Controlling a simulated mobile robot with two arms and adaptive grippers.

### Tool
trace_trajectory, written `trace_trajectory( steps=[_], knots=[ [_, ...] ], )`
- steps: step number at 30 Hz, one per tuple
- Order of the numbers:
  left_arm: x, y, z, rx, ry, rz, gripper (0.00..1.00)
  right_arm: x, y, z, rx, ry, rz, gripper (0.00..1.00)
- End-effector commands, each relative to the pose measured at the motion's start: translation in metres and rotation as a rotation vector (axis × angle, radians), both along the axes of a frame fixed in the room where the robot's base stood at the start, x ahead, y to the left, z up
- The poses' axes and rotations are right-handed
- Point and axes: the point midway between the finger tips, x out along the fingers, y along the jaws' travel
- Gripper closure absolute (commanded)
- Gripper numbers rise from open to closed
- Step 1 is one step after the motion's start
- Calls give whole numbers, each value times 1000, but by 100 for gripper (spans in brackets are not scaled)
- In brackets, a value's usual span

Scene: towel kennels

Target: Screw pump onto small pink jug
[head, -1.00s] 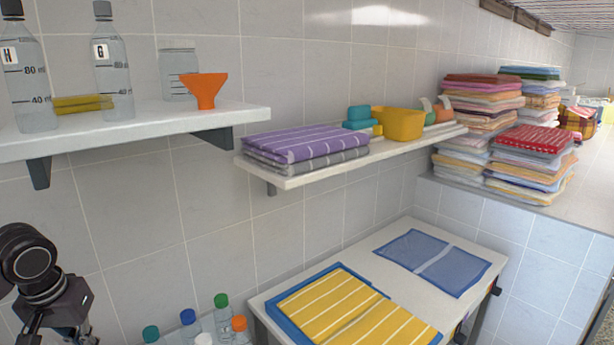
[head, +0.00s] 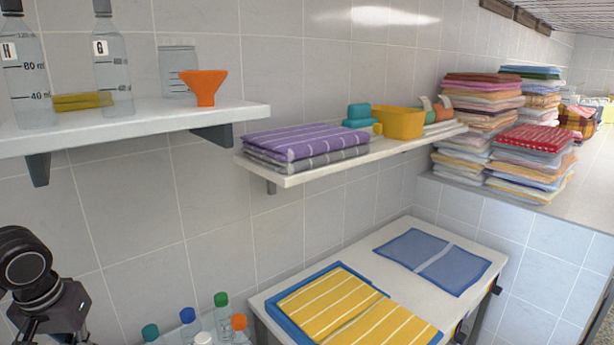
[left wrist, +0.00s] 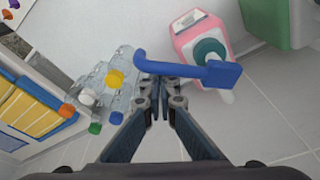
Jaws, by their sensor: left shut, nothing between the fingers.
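The small pink jug (left wrist: 190,38) stands near the top of the left wrist view. A blue pump (left wrist: 190,69) with a long bent spout lies across the view at the jug's top. A teal collar (left wrist: 209,51) shows at the jug's mouth, partly covered by the pump; whether it is threaded on cannot be told. My left gripper (left wrist: 160,98) is shut and empty, its fingertips close to the pump's spout; contact is unclear. In the head view only part of my left arm shows at the lower left. My right gripper is not in view.
Clear bottles with coloured caps (left wrist: 95,95) stand left of the gripper. A green container (left wrist: 270,20) is at the upper right. A shelf (head: 140,125) holds bottles and an orange funnel (head: 204,87). A table (head: 388,265) carries folded towels. Tiled floor is free at lower right.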

Motion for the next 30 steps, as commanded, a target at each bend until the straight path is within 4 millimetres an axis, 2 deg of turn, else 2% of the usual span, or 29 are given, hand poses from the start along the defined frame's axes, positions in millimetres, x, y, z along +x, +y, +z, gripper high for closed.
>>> trace_trajectory(
  steps=[30],
  knots=[
    [-18, -3, -1, 0, 0, -1, 100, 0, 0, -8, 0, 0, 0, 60]
  ],
)
